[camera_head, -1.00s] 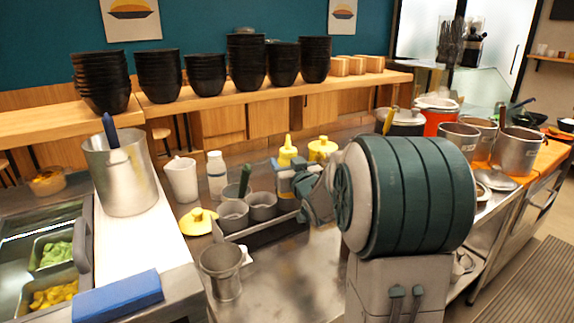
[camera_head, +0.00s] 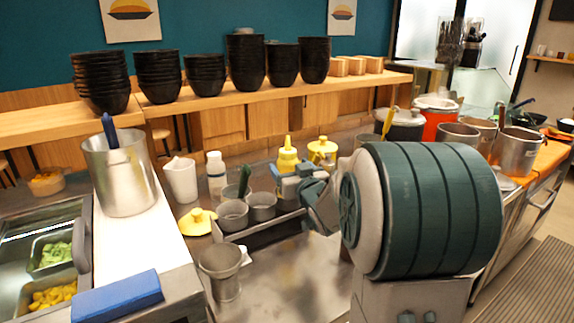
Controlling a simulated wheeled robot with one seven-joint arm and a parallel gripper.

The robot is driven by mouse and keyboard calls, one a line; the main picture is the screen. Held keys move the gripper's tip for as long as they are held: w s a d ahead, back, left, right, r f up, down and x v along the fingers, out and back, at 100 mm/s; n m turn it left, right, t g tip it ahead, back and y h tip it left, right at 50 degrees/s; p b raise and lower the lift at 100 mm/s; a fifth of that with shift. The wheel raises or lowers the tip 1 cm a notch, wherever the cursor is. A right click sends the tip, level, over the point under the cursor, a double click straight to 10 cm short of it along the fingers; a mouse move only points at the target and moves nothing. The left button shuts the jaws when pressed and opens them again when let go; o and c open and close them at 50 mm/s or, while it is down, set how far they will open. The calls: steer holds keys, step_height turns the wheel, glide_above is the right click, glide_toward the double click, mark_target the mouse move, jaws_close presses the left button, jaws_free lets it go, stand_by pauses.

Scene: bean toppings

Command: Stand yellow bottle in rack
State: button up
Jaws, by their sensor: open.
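The yellow bottle (camera_head: 288,156) has a pointed nozzle and stands upright behind the rack, its lower part hidden by my gripper. The metal rack (camera_head: 262,234) sits on the steel counter. Two grey cups (camera_head: 233,213) stand at its left and middle, one with a green-handled utensil in it. My gripper (camera_head: 285,174) is open in front of the yellow bottle, at its lower body. I cannot tell whether the fingers touch it or are around it.
A white bottle (camera_head: 216,176) and a white pitcher (camera_head: 181,180) stand left of the rack. A yellow pot (camera_head: 322,153) stands right of the yellow bottle. A yellow lid (camera_head: 197,221) and a metal cup (camera_head: 222,270) are at the left front.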

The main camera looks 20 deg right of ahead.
steer(key=s, duration=0.9)
steer(key=s+a+f+g, duration=0.1)
steer(key=s+f+g, duration=0.2)
steer(key=s+a+f+m+g+h, duration=0.1)
steer(key=s+a+f+g, duration=0.1)
steer(key=s+f+g, duration=0.1)
steer(key=s+a+f+g+h, duration=0.1)
steer(key=s+a+f+g, duration=0.1)
steer(key=f+g, duration=0.1)
steer(key=shift+s+a+f+g, duration=0.1)
steer(key=shift+s+f+g, duration=0.25)
steer(key=shift+f, duration=0.45)
steer(key=s+a+f+g, duration=0.1)
steer(key=s+a+g, duration=0.1)
steer(key=s, duration=0.2)
steer(key=s+a+f+g+y, duration=0.1)
steer(key=s+a+g, duration=0.1)
steer(key=s, duration=0.3)
steer(key=s+a+f+n+g+y, duration=0.1)
steer(key=s+a+g, duration=0.1)
steer(key=s+a, duration=0.1)
steer(key=shift+s+a+f+g, duration=0.15)
steer(key=shift+s, duration=0.25)
steer(key=shift+s+a+f+g, duration=0.1)
steer(key=shift+s+a, duration=0.05)
steer(key=shift+s, duration=0.25)
